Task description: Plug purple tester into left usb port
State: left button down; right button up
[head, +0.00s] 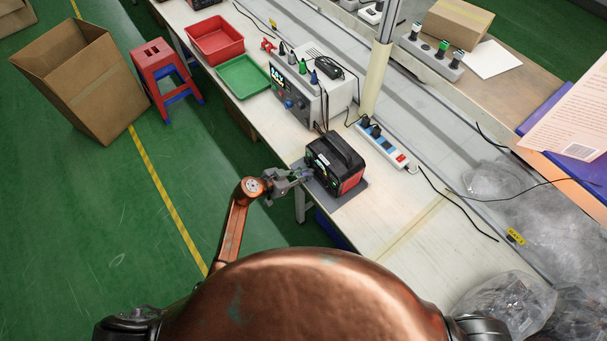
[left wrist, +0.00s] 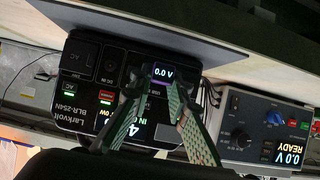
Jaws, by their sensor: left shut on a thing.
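The black and red power station (head: 349,182) stands on a grey mat at the bench's front edge. My left gripper (head: 304,175) is at that front face, shut on the purple tester (left wrist: 162,73), whose small screen reads 0.0 V. In the left wrist view, my fingers (left wrist: 153,90) close around the tester in front of the panel. The tester and fingers hide the USB ports, so I cannot tell whether the plug touches one. My right gripper is not in view.
A grey test unit (head: 300,100) with knobs stands beside the power station; its display (left wrist: 288,153) reads 0.0 V READY. A white power strip (head: 382,147) with cables lies behind. Green (head: 243,77) and red (head: 214,40) trays are farther along. Bare bench lies right of the mat.

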pick_arm(q)
jog(key=shift+w+d, duration=0.15)
dwell(0.4)
jog(key=c, duration=1.8)
grip_release()
jog(key=shift+o, duration=0.2)
jog(key=v, duration=1.2)
jog(key=shift+f, duration=0.1)
